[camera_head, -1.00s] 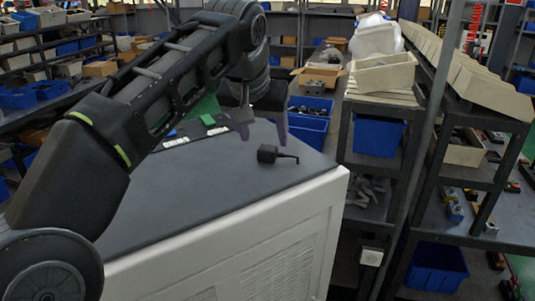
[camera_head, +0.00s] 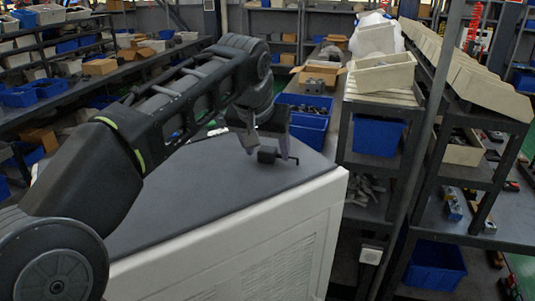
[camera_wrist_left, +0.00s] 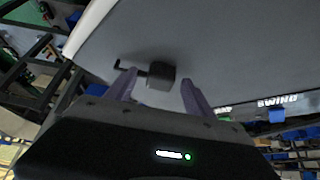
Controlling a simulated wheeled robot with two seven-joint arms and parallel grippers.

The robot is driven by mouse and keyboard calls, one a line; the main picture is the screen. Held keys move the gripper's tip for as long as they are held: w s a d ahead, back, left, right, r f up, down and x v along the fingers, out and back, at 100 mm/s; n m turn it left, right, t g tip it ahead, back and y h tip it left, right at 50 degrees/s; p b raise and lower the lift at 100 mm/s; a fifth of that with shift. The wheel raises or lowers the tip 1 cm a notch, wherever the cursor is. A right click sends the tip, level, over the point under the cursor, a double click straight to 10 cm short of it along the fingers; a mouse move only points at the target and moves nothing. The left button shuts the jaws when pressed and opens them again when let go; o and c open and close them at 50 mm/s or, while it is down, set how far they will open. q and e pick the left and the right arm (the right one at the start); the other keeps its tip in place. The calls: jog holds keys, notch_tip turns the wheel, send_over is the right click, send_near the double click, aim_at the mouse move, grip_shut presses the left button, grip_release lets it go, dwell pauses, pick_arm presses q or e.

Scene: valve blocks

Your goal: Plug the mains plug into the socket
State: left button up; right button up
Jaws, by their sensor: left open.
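The black mains plug (camera_head: 266,156) lies on the dark top of the white cabinet, near its right edge. A short bent cord or prong sticks out to its right. In the wrist view the plug (camera_wrist_left: 161,72) shows between and slightly beyond my fingertips. My left gripper (camera_head: 269,154) is open, pointing down over the plug with one finger on each side; it also shows in the wrist view (camera_wrist_left: 159,81). I cannot tell whether a finger touches the plug. The white socket plate (camera_head: 370,255) is low on the shelf unit at right. My right gripper is out of view.
The cabinet top (camera_head: 190,200) is otherwise mostly clear in front of my arm. A metal shelf post (camera_head: 421,120) stands between the cabinet and the right racks. A blue bin (camera_head: 305,122) stands behind the cabinet; another blue bin (camera_head: 436,268) sits low at right.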

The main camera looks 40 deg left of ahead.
aim_at(269, 146)
pick_arm(q)
jog(key=shift+c, duration=0.2)
grip_shut()
dwell(0.6)
jog(key=shift+r, duration=0.2)
jog(key=shift+r, duration=0.6)
jog(key=shift+s+r+b, duration=0.15)
jog(key=shift+r+b, duration=0.35)
jog(key=shift+r, duration=0.45)
jog(key=s, duration=0.1)
jog(key=s+d+b, duration=0.1)
jog(key=s, duration=0.1)
jog(key=shift+s+d+f, duration=0.1)
jog(key=shift+s+d, duration=0.05)
jog(key=shift+s, duration=0.15)
jog(key=s+d, duration=0.1)
jog(key=s, duration=0.3)
jog(key=s+d+p, duration=0.1)
jog(key=s, duration=0.3)
jog(key=s+d, duration=0.2)
jog(key=s, duration=0.2)
jog(key=shift+r+p, duration=0.25)
jog(key=shift+p, duration=0.15)
jog(key=shift+s+d+f, duration=0.15)
jog(key=shift+s+d, duration=0.2)
jog(key=shift+s, duration=0.2)
